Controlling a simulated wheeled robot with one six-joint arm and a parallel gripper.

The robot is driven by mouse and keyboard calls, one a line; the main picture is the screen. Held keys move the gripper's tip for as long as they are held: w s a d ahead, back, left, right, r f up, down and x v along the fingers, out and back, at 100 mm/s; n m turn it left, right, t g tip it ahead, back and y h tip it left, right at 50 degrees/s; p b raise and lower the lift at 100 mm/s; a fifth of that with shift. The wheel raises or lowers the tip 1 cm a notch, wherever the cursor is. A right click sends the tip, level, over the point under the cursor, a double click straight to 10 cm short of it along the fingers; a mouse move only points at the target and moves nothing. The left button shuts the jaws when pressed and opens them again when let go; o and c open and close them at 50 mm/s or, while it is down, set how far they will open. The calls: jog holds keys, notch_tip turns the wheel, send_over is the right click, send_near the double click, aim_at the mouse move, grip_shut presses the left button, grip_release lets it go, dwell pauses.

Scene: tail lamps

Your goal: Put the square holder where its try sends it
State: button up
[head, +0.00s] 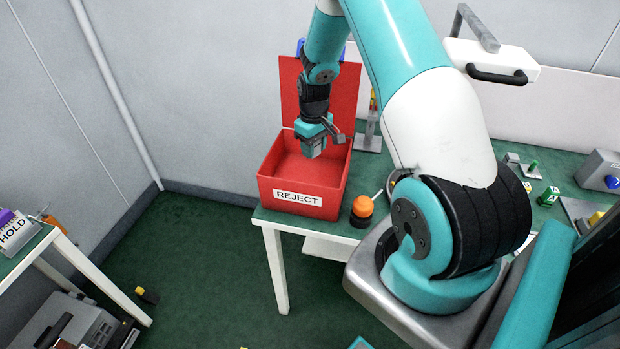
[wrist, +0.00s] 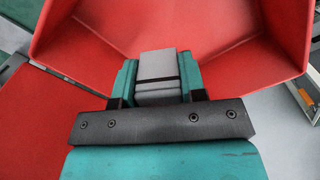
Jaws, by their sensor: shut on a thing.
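The square holder (wrist: 158,68) is a grey block with a dark band across it. My gripper (wrist: 158,80) is shut on it, with one teal finger on each side. In the head view my gripper (head: 313,146) points down over the opening of the red box labelled REJECT (head: 262,190), and the holder's grey end (head: 312,152) shows below the fingers. The red box also fills the back of the wrist view (wrist: 230,30). Its lid stands open behind. I cannot tell how far the holder is above the box floor.
An orange-topped round thing (head: 362,207) stands beside the box on the green bench (head: 340,226). A grey stand (head: 367,135) is behind it. A HOLD sign (head: 15,230) is on another table at the far left. Open green floor lies between the tables.

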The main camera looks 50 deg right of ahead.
jog(key=shift+f, duration=0.55)
jog(key=o, duration=1)
notch_tip(320, 180, up, 18)
jog(key=b, duration=0.2)
jog(key=shift+f+b, duration=0.25)
jog(key=shift+b, duration=0.1)
